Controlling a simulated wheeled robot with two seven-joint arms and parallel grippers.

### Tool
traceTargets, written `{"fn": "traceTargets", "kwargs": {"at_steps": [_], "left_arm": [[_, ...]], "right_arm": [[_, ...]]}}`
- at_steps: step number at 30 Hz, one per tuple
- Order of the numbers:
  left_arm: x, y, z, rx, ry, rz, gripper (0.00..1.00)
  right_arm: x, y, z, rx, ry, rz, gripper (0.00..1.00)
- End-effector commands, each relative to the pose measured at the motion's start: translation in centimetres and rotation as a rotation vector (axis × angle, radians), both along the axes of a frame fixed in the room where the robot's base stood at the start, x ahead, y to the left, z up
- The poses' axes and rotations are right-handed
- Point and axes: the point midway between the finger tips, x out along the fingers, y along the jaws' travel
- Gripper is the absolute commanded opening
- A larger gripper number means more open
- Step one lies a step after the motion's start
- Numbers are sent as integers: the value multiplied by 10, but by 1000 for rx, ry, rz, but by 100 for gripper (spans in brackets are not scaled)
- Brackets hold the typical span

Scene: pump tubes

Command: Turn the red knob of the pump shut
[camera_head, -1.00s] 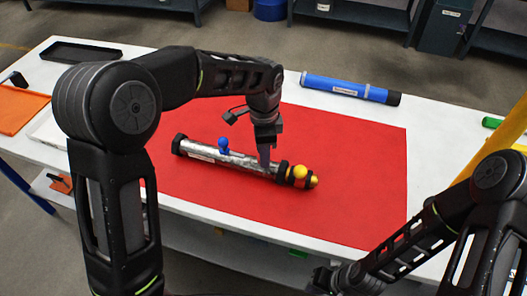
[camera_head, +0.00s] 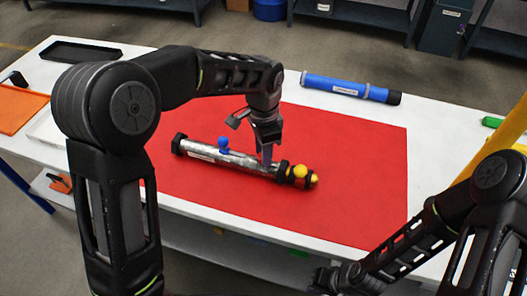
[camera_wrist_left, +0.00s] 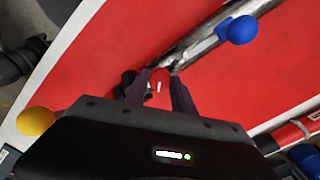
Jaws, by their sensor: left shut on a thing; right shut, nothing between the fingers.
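The pump (camera_head: 235,161) is a silver tube with black end parts, lying on the red mat (camera_head: 365,180). A blue knob (camera_head: 224,145) and a yellow knob (camera_head: 300,171) stand up from it; they also show in the left wrist view, blue knob (camera_wrist_left: 240,30) and yellow knob (camera_wrist_left: 35,121). The red knob (camera_wrist_left: 159,76) is between the fingers of my left gripper (camera_wrist_left: 157,88), which is shut on it. In the head view my left gripper (camera_head: 266,160) points down at the tube and hides the red knob. My right gripper (camera_head: 322,284) is shut and empty at the bottom edge.
A blue tube (camera_head: 345,88) lies on the white table (camera_head: 422,112) behind the mat. A black tray (camera_head: 80,51) and an orange tray (camera_head: 18,108) are at the left. A green object (camera_head: 492,122) lies at the right. The mat's right part is clear.

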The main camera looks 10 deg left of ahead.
Motion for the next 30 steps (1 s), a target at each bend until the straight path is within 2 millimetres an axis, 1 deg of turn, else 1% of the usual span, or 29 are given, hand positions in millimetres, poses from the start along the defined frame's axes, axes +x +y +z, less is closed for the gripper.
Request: {"fn": "traceTargets", "kwargs": {"at_steps": [30], "left_arm": [[1,0,0,-1,-2,952,0]], "right_arm": [[0,0,-10,0,-1,0,0]]}}
